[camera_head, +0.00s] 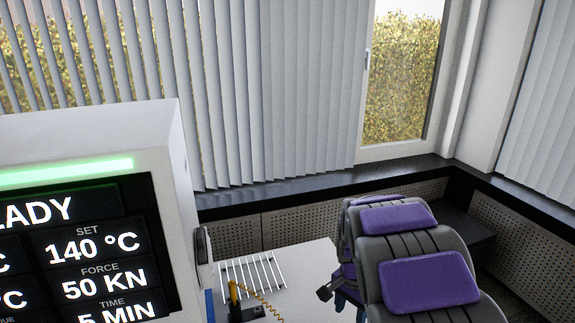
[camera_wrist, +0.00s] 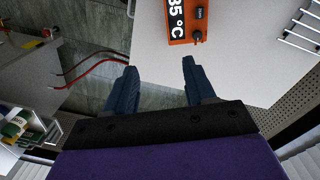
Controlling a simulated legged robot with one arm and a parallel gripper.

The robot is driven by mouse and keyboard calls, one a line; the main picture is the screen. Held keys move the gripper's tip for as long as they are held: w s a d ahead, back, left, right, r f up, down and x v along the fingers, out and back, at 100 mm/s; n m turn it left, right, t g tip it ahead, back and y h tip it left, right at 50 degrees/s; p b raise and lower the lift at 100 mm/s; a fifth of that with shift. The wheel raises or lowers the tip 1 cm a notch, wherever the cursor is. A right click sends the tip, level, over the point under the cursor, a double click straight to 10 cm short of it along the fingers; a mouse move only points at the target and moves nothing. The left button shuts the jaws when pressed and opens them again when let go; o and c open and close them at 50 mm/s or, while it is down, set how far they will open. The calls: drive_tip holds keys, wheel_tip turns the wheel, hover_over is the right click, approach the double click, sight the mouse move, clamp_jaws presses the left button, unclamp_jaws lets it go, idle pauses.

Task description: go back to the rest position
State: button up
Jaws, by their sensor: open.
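My gripper (camera_wrist: 158,76) is open in the wrist view, with its two blue fingers spread apart and nothing between them. The white tabletop and part of the floor lie beyond the fingertips. In the head view my arm, with grey links and purple pads, is folded at the lower right. Only a little blue of the gripper shows there beside the arm, and the rest is hidden.
A press (camera_head: 90,200) with a lit screen fills the left. A white table (camera_head: 318,258) carries a wire rack (camera_head: 252,272) and a yellow-handled tool (camera_head: 235,296) with a coiled cord.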

drive_tip(key=s+r+n, duration=0.2)
drive_tip(key=s+n, duration=0.1)
drive_tip(key=s, duration=0.7)
drive_tip(key=s+a+r+n+g+b, duration=0.1)
drive_tip(key=s+r+n, duration=0.1)
drive_tip(key=s, duration=0.9)
drive_tip(key=s+r+n, duration=0.2)
drive_tip(key=s+n, duration=0.2)
drive_tip(key=s, duration=0.7)
drive_tip(key=shift+a+r+n, duration=0.15)
drive_tip(key=shift+a+n, duration=0.1)
drive_tip(key=shift+n, duration=0.05)
